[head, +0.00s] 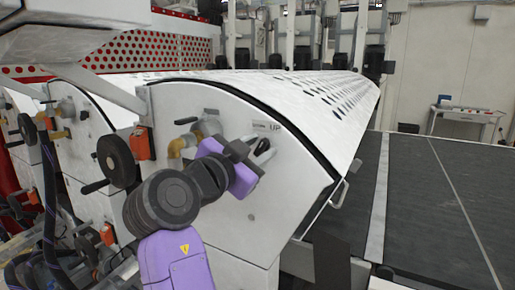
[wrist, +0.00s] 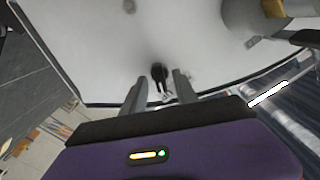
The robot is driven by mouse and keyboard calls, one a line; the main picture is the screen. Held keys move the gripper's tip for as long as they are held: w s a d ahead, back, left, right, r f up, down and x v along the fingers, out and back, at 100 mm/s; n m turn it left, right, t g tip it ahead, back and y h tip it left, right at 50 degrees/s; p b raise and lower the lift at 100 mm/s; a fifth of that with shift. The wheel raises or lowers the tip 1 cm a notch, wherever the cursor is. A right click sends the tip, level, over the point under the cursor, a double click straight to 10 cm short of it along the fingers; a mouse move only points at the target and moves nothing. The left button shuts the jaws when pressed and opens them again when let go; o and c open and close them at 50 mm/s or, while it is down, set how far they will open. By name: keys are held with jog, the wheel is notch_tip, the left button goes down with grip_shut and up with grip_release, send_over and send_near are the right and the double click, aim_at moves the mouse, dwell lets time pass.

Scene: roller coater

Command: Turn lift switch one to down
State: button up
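The lift switch is a small black knob (wrist: 159,74) on the white end panel (wrist: 95,45) of the coater. In the wrist view it lies between the tips of my two grey fingers, with a gap on each side. My gripper (wrist: 161,82) is open and holds nothing. In the head view my gripper (head: 262,153) is at the panel, just below an "UP" label (head: 275,128). The dark switch (head: 265,145) is partly hidden there by the fingers. Which way the switch is turned cannot be told.
Left of my gripper are a brass fitting (head: 178,147), an orange box (head: 141,144) and a black handwheel (head: 116,161). A metal handle (head: 340,193) sticks out at the panel's right edge. A dark conveyor bed (head: 430,200) lies to the right.

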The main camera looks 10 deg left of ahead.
grip_shut()
jog(key=shift+n, duration=0.4)
jog(key=n+p, duration=0.1)
jog(key=n, duration=0.4)
jog(key=shift+a+r+n, duration=0.1)
jog(key=shift+r+n, duration=0.05)
jog(key=shift+n, duration=0.15)
jog(key=n+p, duration=0.2)
jog(key=n, duration=0.3)
jog(key=shift+a+p, duration=0.1)
jog(key=shift+p, duration=0.3)
jog(key=shift+n, duration=0.4)
jog(key=shift+o, duration=0.3)
grip_release()
